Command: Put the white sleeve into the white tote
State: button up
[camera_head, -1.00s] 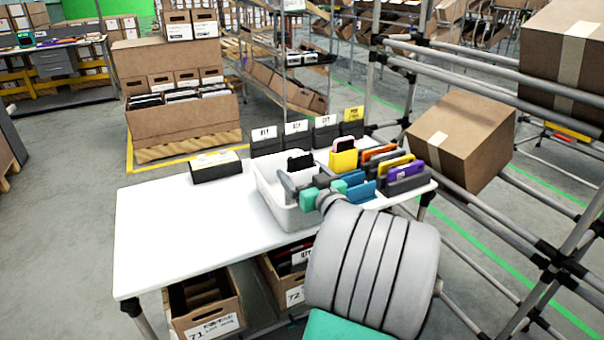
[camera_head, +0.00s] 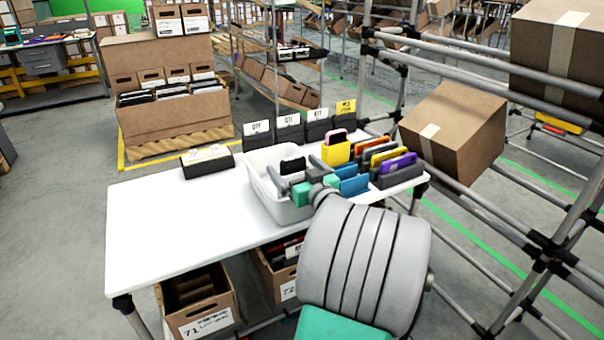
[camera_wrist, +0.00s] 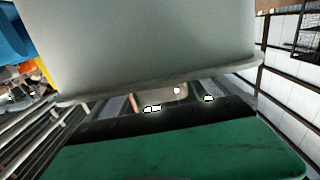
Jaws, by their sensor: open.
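The white tote (camera_head: 263,191) stands on the white table, near its right part. A white sleeve (camera_head: 291,176) with a black item in its top shows within the tote's outline, near the far side. My gripper (camera_head: 291,168) is open, with its fingers over the tote and to either side of the sleeve in the picture. Contact cannot be told. In the wrist view, a pale wall with a lip (camera_wrist: 160,50), apparently the tote's, fills the upper middle; the sleeve cannot be made out there.
Yellow (camera_head: 336,152), blue (camera_head: 354,186) and purple (camera_head: 398,164) sleeves or holders crowd the tote's right side. Dark labelled bins (camera_head: 289,128) line the back edge. A dark box (camera_head: 207,161) lies left of the tote. The table's left part (camera_head: 165,220) is clear. A tilted carton (camera_head: 455,132) rests on the right rack.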

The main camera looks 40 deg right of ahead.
jog(key=shift+r+p, duration=0.75)
jog(key=shift+r, duration=0.2)
jog(key=f+b+v, duration=0.1)
jog(key=v, duration=1.1)
